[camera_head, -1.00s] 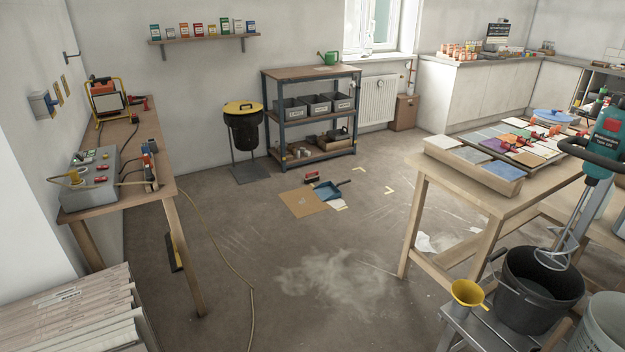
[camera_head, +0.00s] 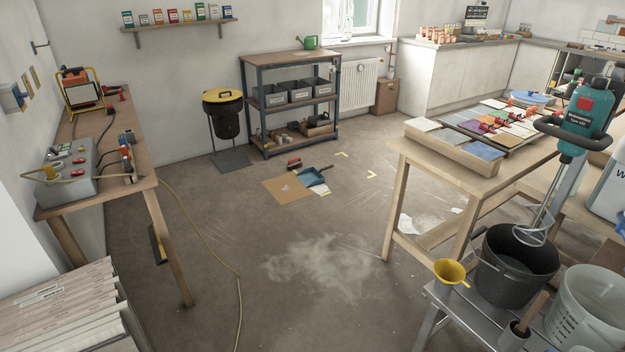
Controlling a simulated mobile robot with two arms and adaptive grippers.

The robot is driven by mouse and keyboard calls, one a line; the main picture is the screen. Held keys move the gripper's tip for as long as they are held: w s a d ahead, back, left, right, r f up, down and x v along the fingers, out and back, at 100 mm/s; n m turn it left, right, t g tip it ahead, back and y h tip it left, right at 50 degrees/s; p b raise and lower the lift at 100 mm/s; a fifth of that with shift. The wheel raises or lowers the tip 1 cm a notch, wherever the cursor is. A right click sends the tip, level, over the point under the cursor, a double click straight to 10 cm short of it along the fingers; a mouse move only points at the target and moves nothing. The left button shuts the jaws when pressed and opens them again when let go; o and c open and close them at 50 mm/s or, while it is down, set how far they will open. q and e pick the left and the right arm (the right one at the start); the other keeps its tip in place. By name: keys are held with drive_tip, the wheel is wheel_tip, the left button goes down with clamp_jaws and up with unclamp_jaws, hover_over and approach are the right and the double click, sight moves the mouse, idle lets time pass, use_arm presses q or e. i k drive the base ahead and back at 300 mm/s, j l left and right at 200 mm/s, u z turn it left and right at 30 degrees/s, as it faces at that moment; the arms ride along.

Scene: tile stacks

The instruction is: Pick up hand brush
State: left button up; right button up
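A small red item with dark bristles, which looks like the hand brush (camera_head: 294,163), lies on the floor in the middle of the room. A blue dustpan (camera_head: 313,177) lies just in front of it and to its right. A flat brown cardboard piece (camera_head: 287,189) lies in front of the brush and to the left of the dustpan. The brush is small in the picture, so its details are hard to tell. Neither of my grippers is in view.
A wooden table (camera_head: 437,163) with tile samples stands at the right, and a workbench (camera_head: 133,165) at the left. A dark bucket (camera_head: 515,275) stands front right. A hose (camera_head: 204,237) crosses the floor on the left. Pale dust (camera_head: 322,266) covers open floor in the middle.

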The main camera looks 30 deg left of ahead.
sight(298, 162)
drive_tip(key=i+j+u, duration=0.1)
drive_tip(key=i+u, duration=0.5)
drive_tip(key=i, duration=0.2)
drive_tip(key=i+j+u, duration=0.2)
drive_tip(key=i+u, duration=0.2)
drive_tip(key=i, duration=0.55)
drive_tip(key=i+u, duration=0.4)
drive_tip(key=i, duration=0.55)
drive_tip(key=i+u, duration=0.1)
drive_tip(key=i, duration=0.8)
drive_tip(key=i+l+u, duration=0.1)
drive_tip(key=i, duration=0.8)
drive_tip(key=l, duration=0.1)
